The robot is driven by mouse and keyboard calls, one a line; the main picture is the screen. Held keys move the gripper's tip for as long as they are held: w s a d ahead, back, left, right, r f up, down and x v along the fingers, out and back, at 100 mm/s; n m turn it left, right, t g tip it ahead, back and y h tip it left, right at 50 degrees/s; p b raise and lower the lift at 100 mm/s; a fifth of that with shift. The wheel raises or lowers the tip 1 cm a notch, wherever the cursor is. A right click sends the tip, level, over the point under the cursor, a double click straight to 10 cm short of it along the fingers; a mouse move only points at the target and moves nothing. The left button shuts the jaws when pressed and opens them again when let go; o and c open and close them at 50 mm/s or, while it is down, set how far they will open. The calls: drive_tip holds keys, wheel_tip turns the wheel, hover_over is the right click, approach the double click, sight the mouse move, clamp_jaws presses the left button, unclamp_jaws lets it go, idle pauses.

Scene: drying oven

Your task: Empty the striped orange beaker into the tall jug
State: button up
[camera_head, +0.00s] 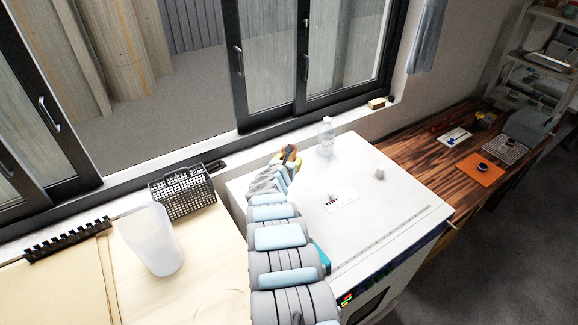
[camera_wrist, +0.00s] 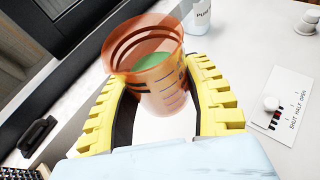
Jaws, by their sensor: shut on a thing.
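The striped orange beaker (camera_wrist: 146,55) is translucent, with dark bands near its rim and green contents inside. My gripper (camera_wrist: 158,100) has its yellow fingers closed around the beaker's sides in the wrist view. In the head view my gripper (camera_head: 287,157) is at the far end of my arm, over the back left of the white oven top; the beaker is mostly hidden there. The tall jug (camera_head: 150,240) is whitish and translucent. It stands upright on the pale wooden surface to the left of my arm.
A black wire basket (camera_head: 183,192) stands behind the jug. On the white oven top (camera_head: 375,225) are a clear bottle (camera_head: 325,137), a printed card (camera_head: 340,201) and a small white object (camera_head: 379,173). The window runs along the back. A dark wooden bench (camera_head: 425,150) lies right.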

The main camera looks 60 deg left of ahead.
drive_tip(key=shift+r, duration=1.45)
drive_tip(key=shift+w+r, duration=0.35)
drive_tip(key=shift+w, duration=0.1)
drive_tip(key=w+d+r, duration=0.3)
drive_tip(key=w+r, duration=0.2)
drive_tip(key=w, duration=0.3)
drive_tip(key=w+d+r, duration=0.3)
drive_tip(key=w+d, duration=0.4)
drive_tip(key=d, duration=0.3)
drive_tip(key=w+d+r, duration=0.4)
drive_tip(key=w+d, duration=0.3)
drive_tip(key=d, duration=0.3)
drive_tip(key=shift+w+d, duration=0.35)
drive_tip(key=shift+w, duration=0.05)
